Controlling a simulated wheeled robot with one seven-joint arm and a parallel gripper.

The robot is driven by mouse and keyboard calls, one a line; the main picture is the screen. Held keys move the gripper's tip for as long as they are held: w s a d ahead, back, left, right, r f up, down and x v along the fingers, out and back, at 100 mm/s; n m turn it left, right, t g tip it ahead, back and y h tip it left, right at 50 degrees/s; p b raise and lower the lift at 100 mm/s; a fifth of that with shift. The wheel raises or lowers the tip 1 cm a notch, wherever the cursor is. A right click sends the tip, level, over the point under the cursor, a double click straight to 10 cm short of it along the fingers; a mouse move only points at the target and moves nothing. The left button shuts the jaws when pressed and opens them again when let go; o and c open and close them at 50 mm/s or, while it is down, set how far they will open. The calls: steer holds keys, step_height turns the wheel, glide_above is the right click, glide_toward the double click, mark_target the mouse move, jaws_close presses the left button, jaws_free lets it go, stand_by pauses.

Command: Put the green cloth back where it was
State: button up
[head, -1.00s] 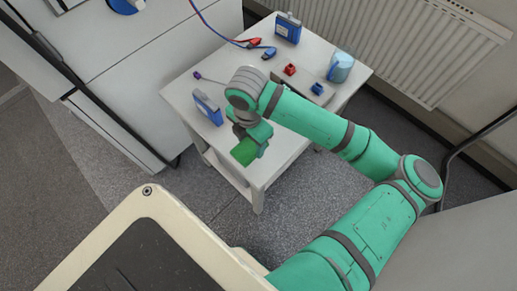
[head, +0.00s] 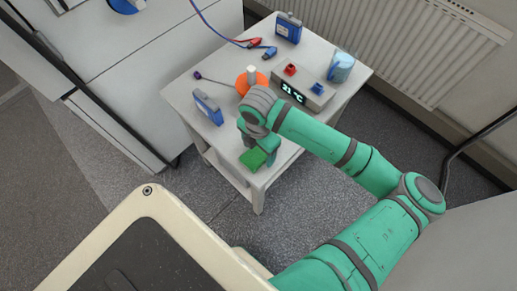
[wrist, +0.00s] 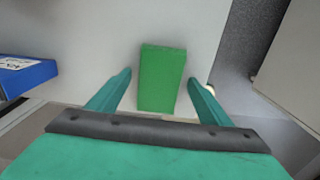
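The green cloth (head: 253,159) is a small folded block at the table's near corner in the head view. In the wrist view the green cloth (wrist: 162,78) lies on the white tabletop between my fingers, with a gap on each side. My gripper (head: 263,154) is directly at the cloth in the head view, pointing down. Its fingers (wrist: 159,76) are spread and do not touch the cloth in the wrist view.
On the white table (head: 186,88) stand a blue battery pack (head: 208,108), an orange round item (head: 250,80), a display box (head: 294,93), a bluish cup (head: 340,67) and another blue pack (head: 288,28). The table's near edge is close to the cloth.

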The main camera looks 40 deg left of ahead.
mark_target(258, 152)
steer(key=shift+r, duration=0.15)
step_height(258, 152, up, 12)
stand_by(0.6)
